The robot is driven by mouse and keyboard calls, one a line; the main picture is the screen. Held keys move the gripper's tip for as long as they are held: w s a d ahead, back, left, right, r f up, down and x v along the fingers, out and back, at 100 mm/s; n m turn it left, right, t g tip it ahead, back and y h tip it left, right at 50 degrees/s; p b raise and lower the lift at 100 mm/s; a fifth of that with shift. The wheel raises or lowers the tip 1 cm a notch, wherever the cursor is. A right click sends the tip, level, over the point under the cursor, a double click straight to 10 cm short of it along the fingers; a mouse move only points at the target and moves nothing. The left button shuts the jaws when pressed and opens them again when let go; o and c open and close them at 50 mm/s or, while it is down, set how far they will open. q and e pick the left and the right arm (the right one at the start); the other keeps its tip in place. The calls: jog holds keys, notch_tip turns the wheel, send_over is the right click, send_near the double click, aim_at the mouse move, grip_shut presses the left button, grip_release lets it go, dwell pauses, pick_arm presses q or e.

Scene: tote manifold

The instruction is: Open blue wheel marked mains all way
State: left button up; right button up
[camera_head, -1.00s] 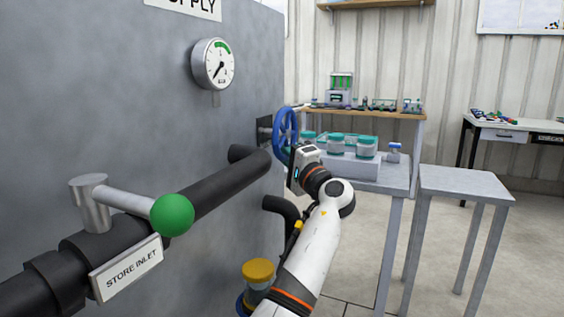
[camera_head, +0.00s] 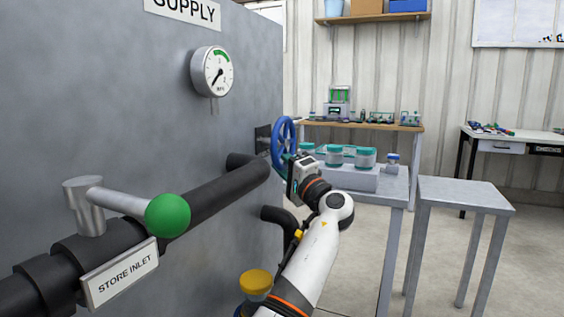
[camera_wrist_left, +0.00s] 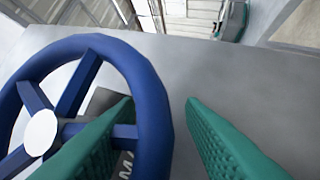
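The blue wheel (camera_head: 275,143) stands on the far right edge of the grey panel in the head view. In the left wrist view the wheel (camera_wrist_left: 152,98) fills the left side, with blue spokes and a white hub. A label behind it is mostly hidden; only part of its lettering shows. My left gripper (camera_head: 290,158) is at the wheel's near right side. Its two green fingers (camera_wrist_left: 160,101) are apart, one inside the rim by a spoke and one outside. The rim passes between them, with a clear gap to the outer finger. My right gripper is not in view.
A dark pipe (camera_head: 215,195) with a green-knobbed lever (camera_head: 167,215) and a STORE INLET plate (camera_head: 120,274) runs along the panel. A gauge (camera_head: 212,72) is above. A grey table (camera_head: 395,184) with jars and a small stand (camera_head: 465,192) are at right.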

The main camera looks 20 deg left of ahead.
pick_arm(q)
jog(key=shift+d+r, duration=0.1)
jog(key=shift+r, duration=0.05)
